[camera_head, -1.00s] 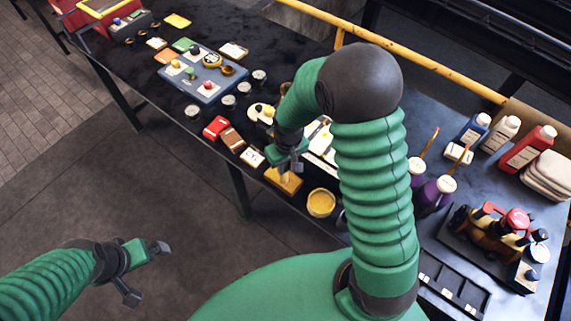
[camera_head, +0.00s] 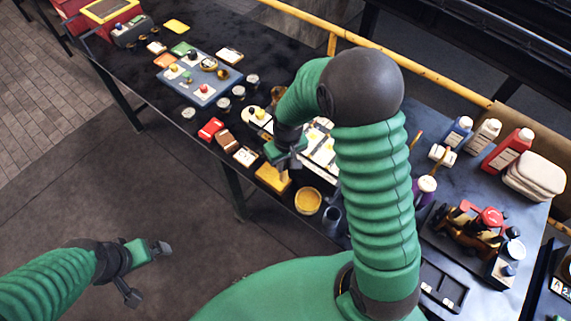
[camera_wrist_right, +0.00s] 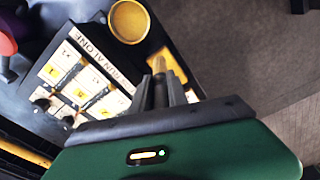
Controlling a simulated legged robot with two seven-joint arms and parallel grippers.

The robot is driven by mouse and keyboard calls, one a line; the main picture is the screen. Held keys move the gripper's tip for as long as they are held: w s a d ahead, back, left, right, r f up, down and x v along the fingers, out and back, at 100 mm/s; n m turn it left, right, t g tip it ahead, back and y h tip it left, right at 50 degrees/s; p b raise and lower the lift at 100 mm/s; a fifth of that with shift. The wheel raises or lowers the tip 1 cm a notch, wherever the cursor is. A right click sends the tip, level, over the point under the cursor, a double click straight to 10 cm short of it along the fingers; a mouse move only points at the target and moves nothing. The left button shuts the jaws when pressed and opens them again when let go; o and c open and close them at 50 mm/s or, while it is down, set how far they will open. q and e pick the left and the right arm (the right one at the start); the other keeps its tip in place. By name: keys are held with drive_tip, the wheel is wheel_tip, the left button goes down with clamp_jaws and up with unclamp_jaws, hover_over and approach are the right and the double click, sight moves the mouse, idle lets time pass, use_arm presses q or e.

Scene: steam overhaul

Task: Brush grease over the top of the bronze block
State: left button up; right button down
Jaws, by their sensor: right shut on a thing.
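The bronze block (camera_head: 272,178) is a yellowish block near the table's front edge; part of it also shows in the right wrist view (camera_wrist_right: 174,70). A round pot of yellow grease (camera_head: 308,201) stands just right of it, and this pot shows at the top of the wrist view (camera_wrist_right: 129,21). My right gripper (camera_head: 287,158) is over the far side of the block. Its jaws (camera_wrist_right: 160,80) are shut on a slim thing, likely the brush, mostly hidden by the fingers. I cannot tell whether its tip touches the block. My left gripper (camera_head: 147,272) is open and empty, off the table.
A white numbered board (camera_head: 318,150) lies behind the block. A red box (camera_head: 211,129) and small cards lie to its left, and a grey cup (camera_head: 332,218) stands right of the pot. Bottles (camera_head: 507,149) and a small engine model (camera_head: 475,228) are at the right.

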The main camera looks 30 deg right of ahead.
sight(287, 173)
wheel_tip(287, 173, up, 2)
drive_tip(key=shift+s+d+r+p, duration=0.1)
drive_tip(key=shift+d+p, duration=0.05)
drive_tip(key=shift+p, duration=0.45)
drive_tip(key=shift+s+d+r+p, duration=0.1)
drive_tip(key=shift+d+r+p, duration=0.1)
drive_tip(key=shift+r+p, duration=0.15)
use_arm(q)
drive_tip(key=r, duration=0.1)
drive_tip(key=s+r, duration=0.1)
drive_tip(key=shift+d+r, duration=0.35)
drive_tip(key=shift+d, duration=0.05)
drive_tip(key=shift+w+a+f, duration=0.1)
drive_tip(key=shift+w+a, duration=0.05)
drive_tip(key=shift+a, duration=0.1)
use_arm(e)
drive_tip(key=shift+a, duration=0.3)
use_arm(q)
drive_tip(key=shift+d, duration=0.1)
use_arm(e)
drive_tip(key=shift+d, duration=0.1)
